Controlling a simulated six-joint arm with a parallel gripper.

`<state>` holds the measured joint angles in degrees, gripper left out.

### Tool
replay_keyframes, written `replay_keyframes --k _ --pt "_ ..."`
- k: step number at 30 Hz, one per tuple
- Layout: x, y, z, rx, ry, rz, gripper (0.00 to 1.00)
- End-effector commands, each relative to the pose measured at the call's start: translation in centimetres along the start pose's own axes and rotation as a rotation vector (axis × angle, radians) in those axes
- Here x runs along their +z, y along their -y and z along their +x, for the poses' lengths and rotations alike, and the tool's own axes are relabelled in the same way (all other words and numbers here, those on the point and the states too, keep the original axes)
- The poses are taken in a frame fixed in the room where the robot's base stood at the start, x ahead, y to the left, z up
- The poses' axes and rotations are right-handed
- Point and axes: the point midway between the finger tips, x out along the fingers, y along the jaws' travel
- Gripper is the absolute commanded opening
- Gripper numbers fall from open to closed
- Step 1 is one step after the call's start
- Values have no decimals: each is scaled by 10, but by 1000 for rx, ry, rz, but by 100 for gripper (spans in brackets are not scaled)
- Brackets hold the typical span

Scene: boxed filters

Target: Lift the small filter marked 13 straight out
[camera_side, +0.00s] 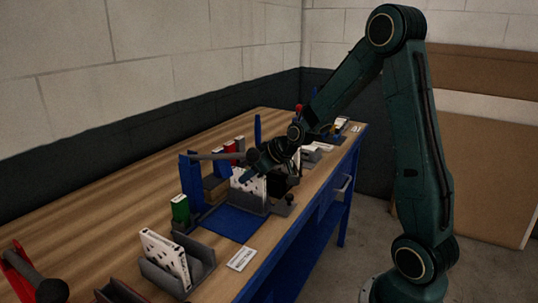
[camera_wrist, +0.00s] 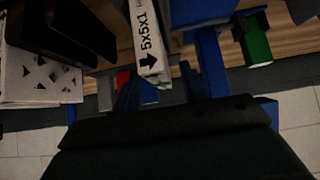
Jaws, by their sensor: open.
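My gripper (camera_side: 251,174) is over the grey holder (camera_side: 254,205) in the middle of the bench, at the top of a white, dark-patterned filter (camera_side: 247,187). In the wrist view my gripper (camera_wrist: 160,88) has its two fingers apart. A white filter edge (camera_wrist: 152,45) printed "5x5x1" with a black arrow shows above and between them. I cannot tell whether the fingers touch it. Another patterned white filter (camera_wrist: 38,80) is at the left of the wrist view. No number 13 is legible in either view, so I cannot tell which filter bears it.
A second grey holder (camera_side: 196,264) with a patterned filter (camera_side: 163,255) stands nearer the camera. A green box (camera_side: 180,208), a red box (camera_side: 230,147) and blue uprights (camera_side: 190,180) stand behind. A blue mat (camera_side: 230,224) and white card (camera_side: 242,258) lie in front.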

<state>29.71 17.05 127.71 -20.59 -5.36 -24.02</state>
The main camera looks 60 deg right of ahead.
Motion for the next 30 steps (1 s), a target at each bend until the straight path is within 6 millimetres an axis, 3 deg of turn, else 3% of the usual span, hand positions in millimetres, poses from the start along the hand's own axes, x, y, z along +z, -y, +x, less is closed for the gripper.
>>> replay_keyframes --k 8,25,30 --pt "0 0 21 0 -1 1 44" --pt "0 0 23 0 -1 1 44" --pt "0 0 23 0 -1 1 10"
